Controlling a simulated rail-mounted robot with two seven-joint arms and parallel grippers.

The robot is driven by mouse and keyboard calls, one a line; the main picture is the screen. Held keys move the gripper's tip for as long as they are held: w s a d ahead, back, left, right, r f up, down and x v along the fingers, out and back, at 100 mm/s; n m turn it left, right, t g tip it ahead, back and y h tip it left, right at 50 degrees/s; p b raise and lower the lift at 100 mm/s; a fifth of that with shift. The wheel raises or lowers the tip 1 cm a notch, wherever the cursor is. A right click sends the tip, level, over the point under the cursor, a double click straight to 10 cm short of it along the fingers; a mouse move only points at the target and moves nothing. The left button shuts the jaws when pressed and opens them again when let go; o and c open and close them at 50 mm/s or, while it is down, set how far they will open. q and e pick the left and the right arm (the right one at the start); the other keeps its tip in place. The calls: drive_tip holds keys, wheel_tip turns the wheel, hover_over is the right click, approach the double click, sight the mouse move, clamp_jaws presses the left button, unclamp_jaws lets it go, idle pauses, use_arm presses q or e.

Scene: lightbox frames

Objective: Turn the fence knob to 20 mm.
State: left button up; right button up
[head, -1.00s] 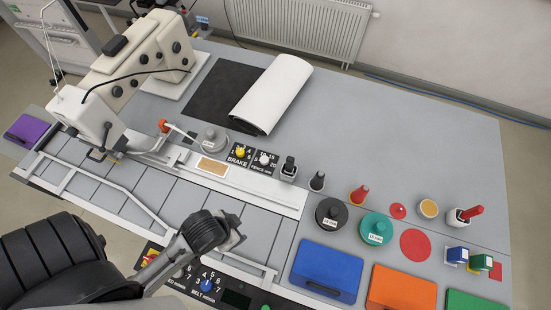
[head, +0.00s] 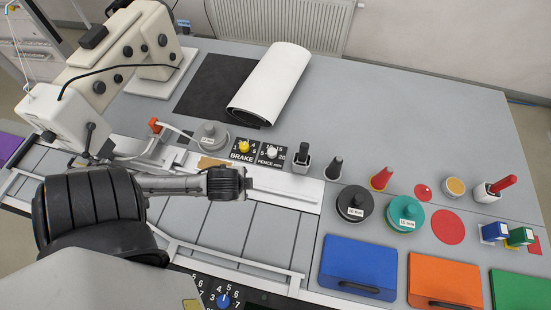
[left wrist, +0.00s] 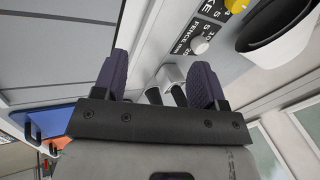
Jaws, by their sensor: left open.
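The fence knob (head: 272,152) is a small white knob on a black dial panel marked FENCE mm, with 5, 10, 15 and 20 around it. It also shows in the left wrist view (left wrist: 199,46), above and left of the right-hand finger. I cannot tell where its pointer stands. My left gripper (head: 246,184) is just in front of the dial panel in the head view, apart from the knob. In the left wrist view its two dark fingers (left wrist: 162,78) are spread with nothing held between them. My right gripper is not in view.
The yellow brake knob (head: 244,147) is left of the fence knob. A black-handled item in a light holder (head: 302,159) stands close on the right. A grey weight (head: 211,136) stands to the left. Black (head: 354,202) and green (head: 405,212) weights stand farther right.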

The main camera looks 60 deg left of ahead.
use_arm(q)
drive_tip(key=w+a+f+m+y+b, duration=0.1)
drive_tip(key=w+a+f+b, duration=0.1)
drive_tip(key=w+a+b, duration=0.3)
drive_tip(key=a+f+m+y+b, duration=0.1)
drive_tip(key=a+f+b, duration=0.1)
drive_tip(key=a, duration=0.4)
drive_tip(key=w+a+r+g+y+b, duration=0.1)
drive_tip(key=w+a+r+b, duration=0.1)
drive_tip(key=w+a+b, duration=0.3)
wheel_tip(320, 180, up, 4)
drive_tip(key=n+g+h+b, duration=0.35)
drive_tip(key=n+h, duration=0.25)
drive_tip(key=n, duration=1.3)
hover_over(272, 151)
drive_tip(key=shift+t, duration=0.25)
wheel_tip(272, 151, down, 11)
drive_tip(key=shift+r+b, duration=0.15)
drive_tip(key=shift+b, duration=1)
drive_tip(key=shift+f, duration=1)
